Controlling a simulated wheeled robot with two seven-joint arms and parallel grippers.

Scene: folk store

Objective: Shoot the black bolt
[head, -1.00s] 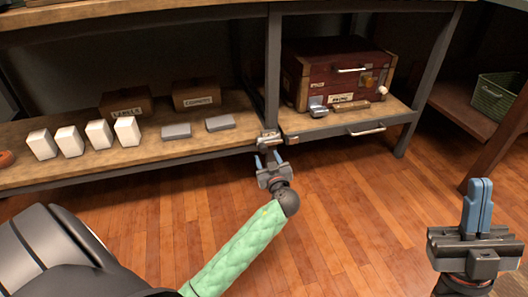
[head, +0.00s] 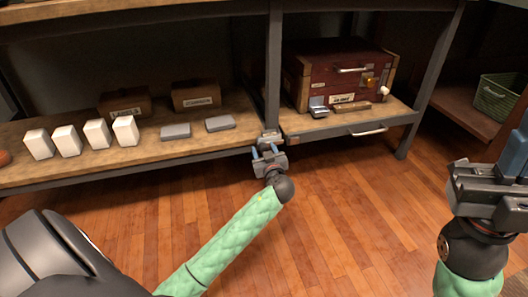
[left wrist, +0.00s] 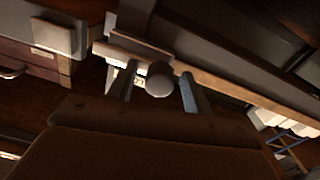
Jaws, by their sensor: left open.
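The bolt (head: 270,136) is a small fitting at the shelf's front edge, by the post between the two bays; it looks grey rather than black here. My left gripper (head: 269,152) is open just in front of and below it. In the left wrist view, a round grey knob (left wrist: 160,78) shows between the two open fingers, with a gap on either side; I cannot tell whether they touch it. My right gripper (head: 514,160) is at the right edge, away from the shelf, its fingers partly cut off.
A dark red chest (head: 345,80) stands on the right bay above a drawer with a metal handle (head: 368,130). White blocks (head: 97,133), grey slabs (head: 176,131) and labelled boxes (head: 196,96) stand on the left bay. A green bin (head: 497,97) is at far right. The wooden floor is clear.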

